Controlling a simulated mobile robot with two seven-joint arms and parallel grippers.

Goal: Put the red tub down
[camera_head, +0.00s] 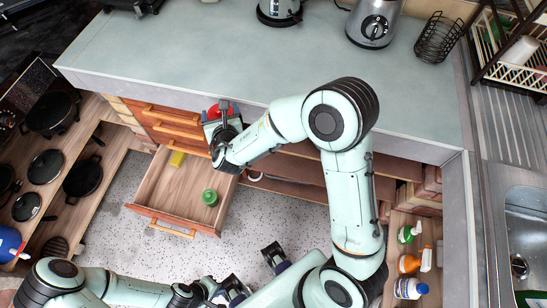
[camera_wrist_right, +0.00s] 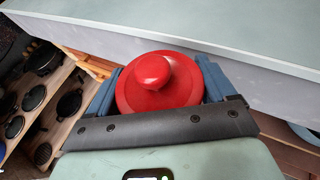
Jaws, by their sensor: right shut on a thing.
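The red tub (camera_wrist_right: 157,92) is round with a knob on its lid. It sits between the two fingers of my right gripper (camera_wrist_right: 158,90), which is shut on it. In the head view a red part of the tub (camera_head: 213,112) shows beside my right gripper (camera_head: 222,112), near the counter's front edge and above the back of the open drawer. The rest of it is hidden by the gripper. My left gripper (camera_head: 254,272) is low in the head view, with its fingers apart and nothing seen between them.
An open wooden drawer (camera_head: 160,205) holds a yellow block (camera_head: 177,158) and a green round thing (camera_head: 209,197). The grey-green counter (camera_head: 220,50) is largely clear. A kettle (camera_head: 279,10), an appliance (camera_head: 373,22) and a wire basket (camera_head: 438,38) stand at its back. Pans fill the left shelves.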

